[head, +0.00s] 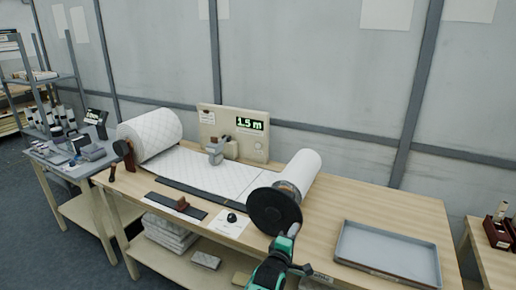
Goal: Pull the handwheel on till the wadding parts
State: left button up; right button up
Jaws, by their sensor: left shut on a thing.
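A large white quilted wadding roll (152,133) lies at the left end of the bench. Its wadding sheet (208,172) runs flat across the bench to a smaller white roll (301,170) on the right. A thin line crosses the sheet near the right roll; I cannot tell whether it is a gap. The dark handwheel (273,211) stands at the near end of the right roll. My left gripper (288,237), green and black, is at the wheel's lower right, shut on its pale handle (294,229). My right gripper is not in view.
A beige panel (233,131) behind the sheet has a display reading 1.5 m, with a grey device (215,151) in front. A dark strip with a brown block (182,204) and a paper sheet (229,222) lie in front. An empty grey tray (388,252) stands at right.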

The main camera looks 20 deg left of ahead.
pick_arm(q)
jog(key=shift+a+f, duration=0.1)
jog(key=shift+f, duration=0.8)
jog(key=shift+f+b, duration=0.1)
jog(key=shift+b, duration=0.2)
jog(key=shift+a+f+b, duration=0.4)
jog(key=shift+f+b, duration=0.05)
jog(key=shift+f, duration=0.4)
jog(key=shift+r, duration=0.1)
jog(key=o, duration=1)
jog(key=shift+r, duration=0.1)
jog(key=shift+c, duration=0.2)
